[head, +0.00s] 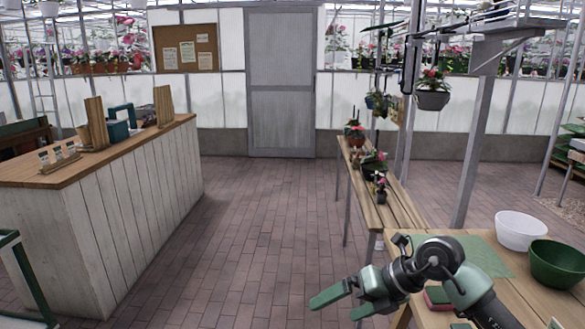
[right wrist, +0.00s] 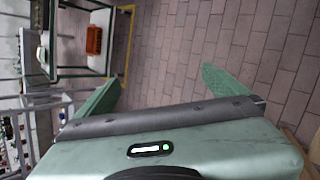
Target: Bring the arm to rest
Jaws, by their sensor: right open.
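My right gripper (head: 332,304) is open and empty in the head view. Its green fingers point left, over the brick floor and beside the front end of the wooden table. In the right wrist view the two fingers of the gripper (right wrist: 160,90) are spread wide, with only brick floor between them. My right arm comes in from the bottom right, over the table's edge. My left gripper is not in the head view.
A wooden table (head: 530,290) holds a white bowl (head: 520,230), a green bowl (head: 557,264) and a green mat (head: 470,254). A long bench (head: 395,205) with potted plants runs behind. A wooden counter (head: 130,200) stands left. The brick floor (head: 245,230) between is clear.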

